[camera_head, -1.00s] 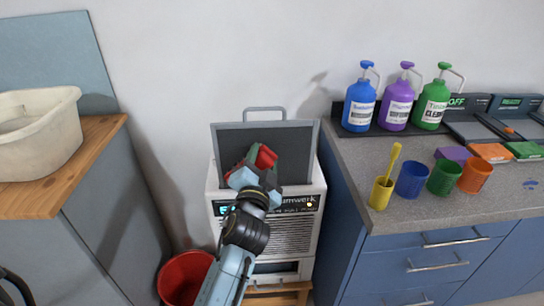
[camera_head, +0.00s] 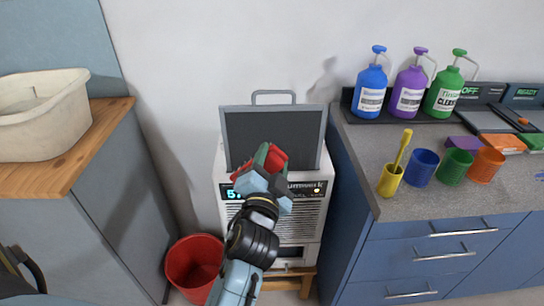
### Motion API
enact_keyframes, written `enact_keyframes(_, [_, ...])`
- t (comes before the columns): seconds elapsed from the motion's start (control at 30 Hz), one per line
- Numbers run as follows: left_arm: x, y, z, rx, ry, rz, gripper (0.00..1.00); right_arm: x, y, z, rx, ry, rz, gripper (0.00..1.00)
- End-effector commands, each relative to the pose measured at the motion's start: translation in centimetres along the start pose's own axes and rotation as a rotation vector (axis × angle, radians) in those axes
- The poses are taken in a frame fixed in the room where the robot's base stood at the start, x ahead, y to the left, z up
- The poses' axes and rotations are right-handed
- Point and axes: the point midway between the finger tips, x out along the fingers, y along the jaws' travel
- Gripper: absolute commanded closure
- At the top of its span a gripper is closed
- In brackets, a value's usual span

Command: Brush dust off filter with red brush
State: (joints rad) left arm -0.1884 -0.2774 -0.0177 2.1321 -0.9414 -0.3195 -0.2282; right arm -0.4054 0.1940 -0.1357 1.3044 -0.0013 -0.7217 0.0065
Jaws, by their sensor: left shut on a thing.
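The filter (camera_head: 272,128) is a dark grey panel in a lighter grey frame with a handle loop on top. It stands upright on the white machine (camera_head: 305,225), which has a lit display on its front. My left gripper (camera_head: 265,168) is shut on a red thing (camera_head: 277,158), which looks like the red brush; the fingers hide much of it. It is in front of the filter's lower part. I cannot tell whether it touches the filter. My right gripper is not in view.
A red bucket (camera_head: 193,262) stands on the floor left of the machine. A cream basin (camera_head: 42,117) is on the wooden top at left. The right counter (camera_head: 410,140) holds pump bottles (camera_head: 411,88), coloured cups (camera_head: 421,167) and sponges. A yellow brush stands in the yellow cup (camera_head: 389,182).

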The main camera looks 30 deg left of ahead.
Motion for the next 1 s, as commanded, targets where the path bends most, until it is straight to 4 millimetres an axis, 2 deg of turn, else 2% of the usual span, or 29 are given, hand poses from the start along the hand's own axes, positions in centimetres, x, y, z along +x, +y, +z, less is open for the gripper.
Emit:
enact_keyframes(0.37, [-0.3,0.1,-0.1,-0.001,0.001,0.0,0.9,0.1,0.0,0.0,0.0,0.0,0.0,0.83])
enact_keyframes(0.7, [-2.9,0.3,-0.6,-0.002,0.001,0.0,0.9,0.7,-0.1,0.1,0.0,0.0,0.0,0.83])
enact_keyframes(1.0, [-3.0,0.2,-0.7,0.0,0.001,-0.001,0.9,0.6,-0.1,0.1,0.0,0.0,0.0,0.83])
